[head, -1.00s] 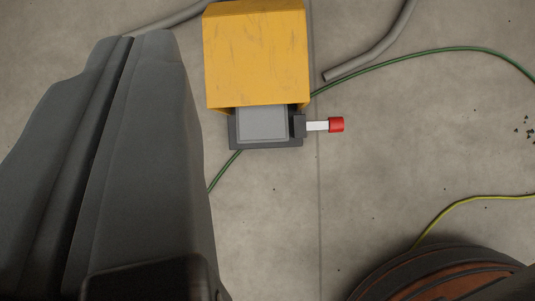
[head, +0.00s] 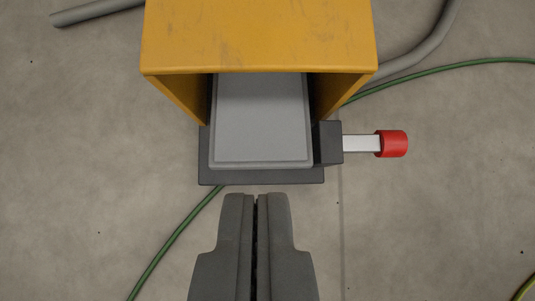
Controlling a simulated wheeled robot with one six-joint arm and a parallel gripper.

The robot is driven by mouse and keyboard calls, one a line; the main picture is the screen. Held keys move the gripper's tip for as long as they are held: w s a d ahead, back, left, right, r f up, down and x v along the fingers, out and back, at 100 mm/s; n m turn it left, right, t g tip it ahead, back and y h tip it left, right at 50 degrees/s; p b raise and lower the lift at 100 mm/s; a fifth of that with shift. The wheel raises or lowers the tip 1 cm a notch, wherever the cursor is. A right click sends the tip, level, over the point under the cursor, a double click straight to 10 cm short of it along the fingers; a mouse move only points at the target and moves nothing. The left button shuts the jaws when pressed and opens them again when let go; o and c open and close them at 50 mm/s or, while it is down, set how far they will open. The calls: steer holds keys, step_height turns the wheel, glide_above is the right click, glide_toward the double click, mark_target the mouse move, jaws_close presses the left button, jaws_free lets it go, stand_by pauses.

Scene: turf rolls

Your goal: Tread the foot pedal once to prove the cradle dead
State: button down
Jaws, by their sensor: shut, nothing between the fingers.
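The foot pedal (head: 260,122) is a grey plate on a dark base (head: 262,175), under a yellow hood (head: 260,38) that is open toward me. A dark block on the base's right side carries a pale bar with a red end (head: 392,144) that sticks out to the right. My gripper (head: 257,197) is shut and empty. Its tips show just below the base's front edge in the picture, pointing at the pedal. I cannot tell their height above the floor. The pedal's far end is hidden under the hood.
A green cable (head: 172,245) runs on the floor at lower left and shows again at upper right. Grey pipes lie at upper left (head: 95,11) and upper right (head: 425,48). A yellow-green cable (head: 525,288) shows at the lower right corner.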

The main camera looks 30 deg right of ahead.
glide_above(259, 126)
steer(key=s, duration=0.2)
steer(key=f, duration=0.7)
steer(key=shift+a+f, duration=0.3)
steer(key=shift+a, duration=0.05)
step_height(259, 126, down, 2)
steer(key=shift+f, duration=0.1)
steer(key=shift+s+f, duration=0.15)
steer(key=shift+f, duration=0.95)
